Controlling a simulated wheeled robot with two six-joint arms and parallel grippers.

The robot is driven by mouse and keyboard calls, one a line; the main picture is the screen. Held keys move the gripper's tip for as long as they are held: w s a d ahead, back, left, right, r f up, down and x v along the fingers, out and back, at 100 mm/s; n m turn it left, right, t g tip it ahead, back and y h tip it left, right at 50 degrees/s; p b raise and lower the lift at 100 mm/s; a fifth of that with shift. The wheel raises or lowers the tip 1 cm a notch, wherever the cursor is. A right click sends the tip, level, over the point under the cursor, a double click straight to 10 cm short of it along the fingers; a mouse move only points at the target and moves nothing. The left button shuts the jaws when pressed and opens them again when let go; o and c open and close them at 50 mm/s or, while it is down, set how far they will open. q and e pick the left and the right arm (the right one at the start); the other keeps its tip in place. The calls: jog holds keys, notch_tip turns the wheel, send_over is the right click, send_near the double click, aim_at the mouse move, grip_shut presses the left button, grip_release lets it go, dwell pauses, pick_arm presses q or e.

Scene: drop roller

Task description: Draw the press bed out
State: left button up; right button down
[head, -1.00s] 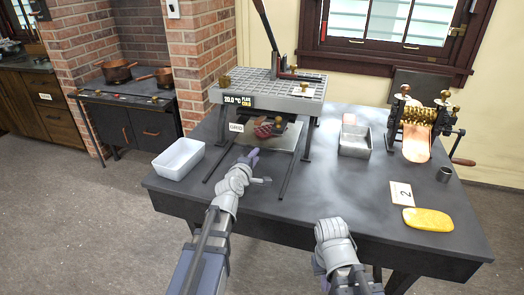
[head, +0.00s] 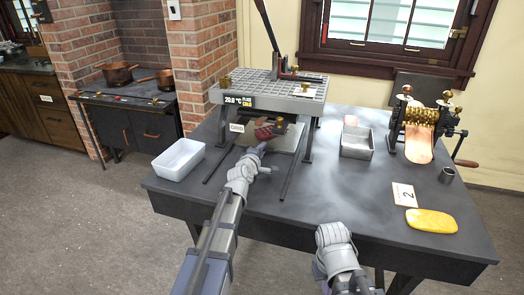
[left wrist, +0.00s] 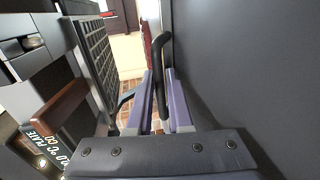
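The press stands at the back of the dark table, with a gridded top plate (head: 275,88) and a display reading 20.0 °C, plate cold. Beneath the plate, the pale press bed (head: 286,139) lies over two dark rails running toward me. A red patterned piece (head: 266,131) shows above the bed. My left gripper (head: 258,149) is at the bed's front edge. In the left wrist view, a dark curved handle (left wrist: 160,55) stands between its purple fingers (left wrist: 162,92), which look apart, with a gap beside it. My right gripper's fingers are mostly hidden at the bottom.
A white tub (head: 179,160) stands left of the press. The table's front middle is clear.

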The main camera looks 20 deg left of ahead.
pick_arm(q)
grip_shut()
jog(key=shift+s, duration=0.1)
dwell(1.2)
